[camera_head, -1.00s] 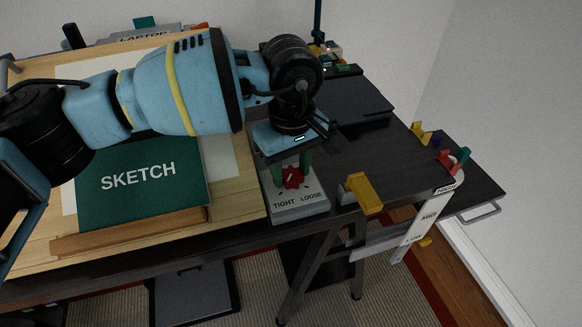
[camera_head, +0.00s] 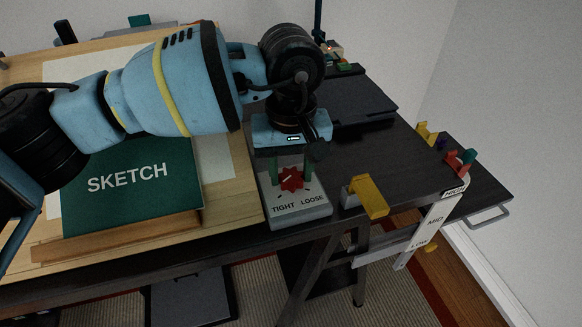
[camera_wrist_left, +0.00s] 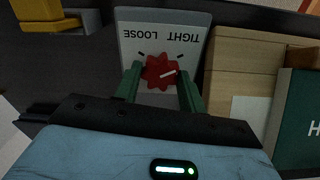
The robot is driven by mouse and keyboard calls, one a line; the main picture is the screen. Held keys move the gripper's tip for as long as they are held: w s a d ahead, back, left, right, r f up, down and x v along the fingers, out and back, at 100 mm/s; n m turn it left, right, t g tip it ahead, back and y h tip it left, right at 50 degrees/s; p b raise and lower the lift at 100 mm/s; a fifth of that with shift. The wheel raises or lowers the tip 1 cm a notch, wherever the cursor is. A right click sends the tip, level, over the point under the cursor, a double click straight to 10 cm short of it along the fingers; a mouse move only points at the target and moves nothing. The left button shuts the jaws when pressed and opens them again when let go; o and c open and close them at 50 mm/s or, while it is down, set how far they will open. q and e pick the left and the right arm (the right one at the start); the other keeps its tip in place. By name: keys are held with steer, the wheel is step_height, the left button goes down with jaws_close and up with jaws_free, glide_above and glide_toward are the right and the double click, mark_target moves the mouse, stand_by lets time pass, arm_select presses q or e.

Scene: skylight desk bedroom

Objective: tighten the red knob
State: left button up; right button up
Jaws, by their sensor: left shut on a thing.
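The red knob (camera_head: 290,179) is star-shaped and sits on a grey plate (camera_head: 297,217) marked TIGHT on the left and LOOSE on the right, at the desk's front edge. My left gripper (camera_head: 291,172) comes down from above with its green fingers on either side of the knob, shut on it. In the left wrist view the knob (camera_wrist_left: 161,72) lies between the two fingertips (camera_wrist_left: 160,84). Its white line there points right, roughly toward the side of the upside-down TIGHT label. My right gripper is not in view.
A green SKETCH book (camera_head: 130,185) lies on the tilted wooden board (camera_head: 235,220) left of the plate. A yellow bracket (camera_head: 368,196) is just right of the plate. A HIGH/MID/LOW scale (camera_head: 433,225) hangs at the desk's right front. Dark desktop (camera_head: 385,160) beyond is mostly clear.

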mark_target(291, 175)
arm_select(q)
steer(key=o, duration=1)
steer(key=shift+c, duration=0.2)
steer(key=shift+r, duration=0.1)
step_height(291, 175, up, 6)
steer(key=shift+r, duration=0.85)
